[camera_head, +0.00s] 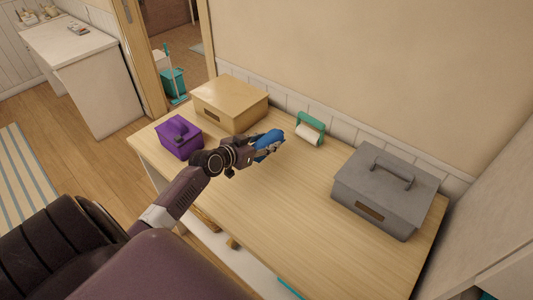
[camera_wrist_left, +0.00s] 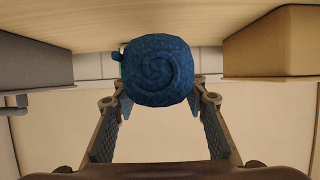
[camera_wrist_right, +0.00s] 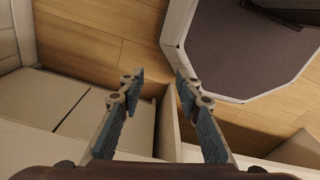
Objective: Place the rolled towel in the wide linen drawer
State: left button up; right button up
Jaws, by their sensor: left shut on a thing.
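The rolled towel (camera_head: 268,143) is blue and hangs above the wooden tabletop, its spiral end showing in the left wrist view (camera_wrist_left: 158,72). My left gripper (camera_head: 272,149) is shut on it, with a finger on each side. My right gripper (camera_wrist_right: 157,88) is open and empty in the right wrist view, above a pale, box-like structure with thin walls (camera_wrist_right: 60,105). I cannot tell whether that structure is the wide linen drawer. The right gripper does not show clearly in the head view.
On the table (camera_head: 270,225) stand a tan box (camera_head: 230,100), a purple box (camera_head: 179,140), a grey box with a handle (camera_head: 385,195) and a teal holder with a white roll (camera_head: 310,130). The table's middle is clear. A wall runs behind it.

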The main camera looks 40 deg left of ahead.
pick_arm(q)
jog(key=shift+f, duration=0.8)
jog(key=shift+f+b, duration=0.5)
jog(key=shift+f, duration=1.6)
pick_arm(e)
jog(key=shift+w+f, duration=0.4)
jog(key=shift+f, duration=0.1)
pick_arm(q)
jog(key=shift+f+b, duration=0.2)
jog(key=shift+b, duration=0.1)
jog(key=o, duration=1.2)
pick_arm(e)
jog(key=shift+f, duration=0.15)
pick_arm(q)
jog(key=shift+r, duration=0.15)
pick_arm(e)
jog(key=shift+s, duration=0.1)
